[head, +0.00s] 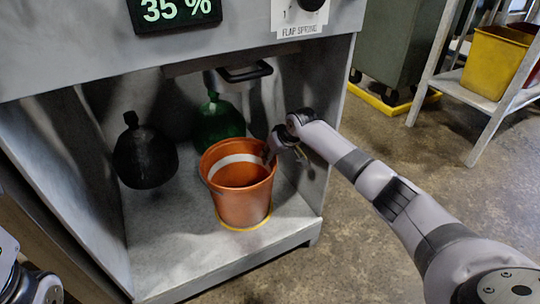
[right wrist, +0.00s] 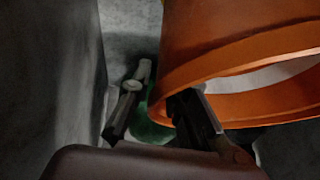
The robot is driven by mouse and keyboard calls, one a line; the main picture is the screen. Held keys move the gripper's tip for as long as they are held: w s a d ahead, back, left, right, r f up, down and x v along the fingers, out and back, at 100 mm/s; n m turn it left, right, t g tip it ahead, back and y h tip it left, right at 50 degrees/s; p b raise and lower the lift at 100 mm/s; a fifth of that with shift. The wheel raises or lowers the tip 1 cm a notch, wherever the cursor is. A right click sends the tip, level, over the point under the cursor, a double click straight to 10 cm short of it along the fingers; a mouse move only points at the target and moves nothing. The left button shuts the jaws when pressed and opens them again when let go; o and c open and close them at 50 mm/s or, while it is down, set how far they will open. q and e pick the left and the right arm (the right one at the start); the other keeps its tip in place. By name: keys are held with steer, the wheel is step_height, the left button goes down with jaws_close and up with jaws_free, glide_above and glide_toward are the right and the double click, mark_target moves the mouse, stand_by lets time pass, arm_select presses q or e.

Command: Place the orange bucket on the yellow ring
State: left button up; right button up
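The orange bucket (head: 243,205) stands upright inside the open cabinet, near its front right. The yellow ring (head: 262,222) shows as a thin arc at the bucket's base; the rest is hidden beneath it, and the bucket appears to stand on it. My right gripper (head: 270,155) is at the bucket's right rim. In the right wrist view my right gripper (right wrist: 162,105) is open, with one finger at the inside of the bucket (right wrist: 225,45) rim and the other outside, apart from the wall. My left gripper is out of view; only part of my left arm shows at lower left.
A black bottle (head: 145,155) and a green bottle (head: 217,122) are in the cabinet behind the bucket. The cabinet's right wall (head: 322,130) is close to my right gripper. A shelf with a yellow bin (head: 492,62) stands at upper right. The cabinet floor (head: 165,240) at left is clear.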

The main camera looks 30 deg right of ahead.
steer(key=shift+o, duration=0.7)
